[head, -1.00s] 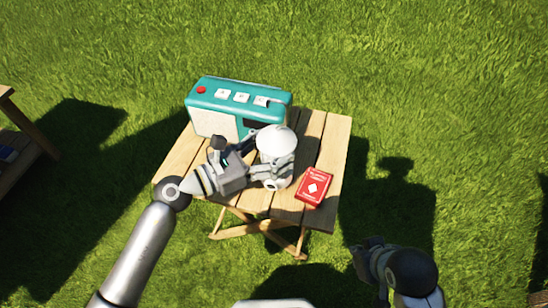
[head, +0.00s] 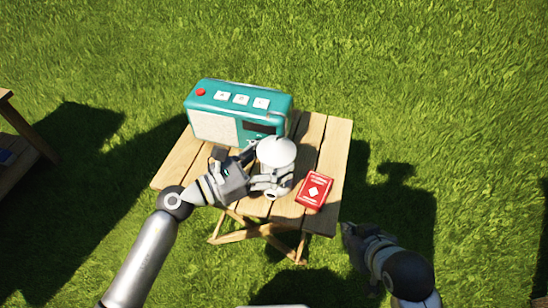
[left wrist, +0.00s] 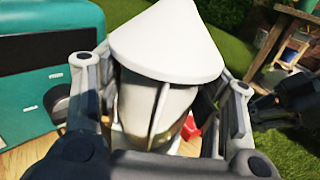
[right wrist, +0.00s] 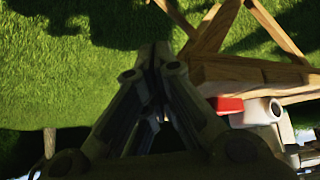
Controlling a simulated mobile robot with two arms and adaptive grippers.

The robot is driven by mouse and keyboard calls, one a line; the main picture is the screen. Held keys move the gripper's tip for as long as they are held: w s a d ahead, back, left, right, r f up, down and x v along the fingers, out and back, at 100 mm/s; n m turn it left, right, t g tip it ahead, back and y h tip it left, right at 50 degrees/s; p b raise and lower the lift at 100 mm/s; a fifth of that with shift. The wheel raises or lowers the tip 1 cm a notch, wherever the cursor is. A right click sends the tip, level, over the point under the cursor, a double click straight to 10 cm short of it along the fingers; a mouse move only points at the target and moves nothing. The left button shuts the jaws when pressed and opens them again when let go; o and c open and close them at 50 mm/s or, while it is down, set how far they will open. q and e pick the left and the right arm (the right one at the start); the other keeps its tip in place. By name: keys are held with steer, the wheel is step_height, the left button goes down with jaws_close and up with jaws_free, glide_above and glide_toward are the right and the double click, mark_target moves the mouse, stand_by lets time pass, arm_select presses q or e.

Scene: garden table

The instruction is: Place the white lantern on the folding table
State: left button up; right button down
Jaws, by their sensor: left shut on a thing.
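The white lantern (head: 276,152) has a cone-shaped top and is over the wooden folding table (head: 170,172), in front of the teal radio. My left gripper (head: 268,178) is shut around the lantern's body. In the left wrist view the lantern (left wrist: 165,45) stands between the two fingers, its lower part partly hidden. It looks upright and close to the tabletop; I cannot tell whether its base touches. In the right wrist view a white part of the lantern (right wrist: 258,112) shows beside the table edge (right wrist: 250,72). My right gripper (head: 350,236) is empty, its fingers together, near the table's front right.
A teal radio (head: 215,126) fills the back left of the tabletop. A red card box (head: 314,190) lies to the right of the lantern. The back right of the tabletop is bare. Another wooden piece of furniture (head: 25,140) stands at the far left. Grass surrounds the table.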

mark_target(263, 165)
arm_select(q)
steer(key=o, duration=1.6)
steer(key=shift+r, duration=0.1)
steer(key=shift+r, duration=0.1)
steer(key=v, duration=0.6)
steer(key=shift+s+a, duration=0.4)
steer(key=shift+a, duration=0.3)
arm_select(e)
steer(key=shift+w+a+r, duration=0.1)
steer(key=shift+w+r, duration=0.05)
steer(key=shift+w, duration=0.1)
steer(key=shift+w, duration=0.1)
